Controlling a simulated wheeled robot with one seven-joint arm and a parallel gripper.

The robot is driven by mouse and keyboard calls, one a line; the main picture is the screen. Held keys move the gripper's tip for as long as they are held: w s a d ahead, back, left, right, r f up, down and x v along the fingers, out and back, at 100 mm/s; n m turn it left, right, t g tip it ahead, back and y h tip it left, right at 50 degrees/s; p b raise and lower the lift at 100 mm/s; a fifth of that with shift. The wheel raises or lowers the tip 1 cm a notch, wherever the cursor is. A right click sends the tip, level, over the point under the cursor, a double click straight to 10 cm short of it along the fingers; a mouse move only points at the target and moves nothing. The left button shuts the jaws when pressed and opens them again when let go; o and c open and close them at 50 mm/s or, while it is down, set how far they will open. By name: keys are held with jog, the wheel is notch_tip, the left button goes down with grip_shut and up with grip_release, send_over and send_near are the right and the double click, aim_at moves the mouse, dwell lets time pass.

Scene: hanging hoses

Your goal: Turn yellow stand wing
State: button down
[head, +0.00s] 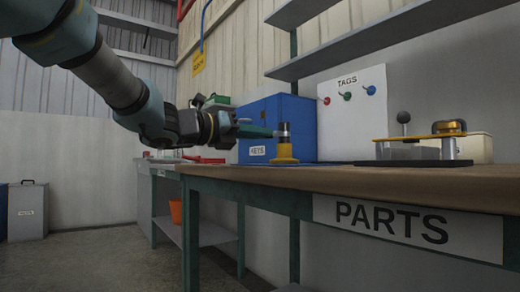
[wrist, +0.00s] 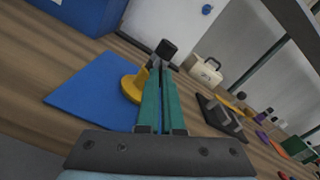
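The yellow stand (head: 285,154) is on the workbench beside the blue box. It has a round yellow base and an upright grey post with a dark top. In the wrist view its yellow base (wrist: 131,86) shows left of my fingers and its black top (wrist: 166,48) just beyond the fingertips. My gripper (head: 273,131) reaches in level from the left, its green fingertips at the post. In the wrist view, the fingers (wrist: 160,68) are close together with a narrow gap. The wing is not clearly seen; whether the fingers hold it is hidden.
A blue box (head: 277,127) labelled KEYS stands behind the stand. To the right on the workbench (head: 350,178) is a dark-based fixture with a yellow plate (head: 420,138). A TAGS board (head: 352,115) is behind.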

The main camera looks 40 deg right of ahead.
jog(key=shift+m+b, duration=0.45)
jog(key=shift+m, duration=0.05)
jog(key=c, duration=1)
grip_release()
jog(key=shift+c, duration=0.2)
jog(key=a+p, duration=0.2)
jog(key=a, duration=0.8)
jog(key=shift+w+a, duration=0.25)
jog(key=shift+a, duration=0.15)
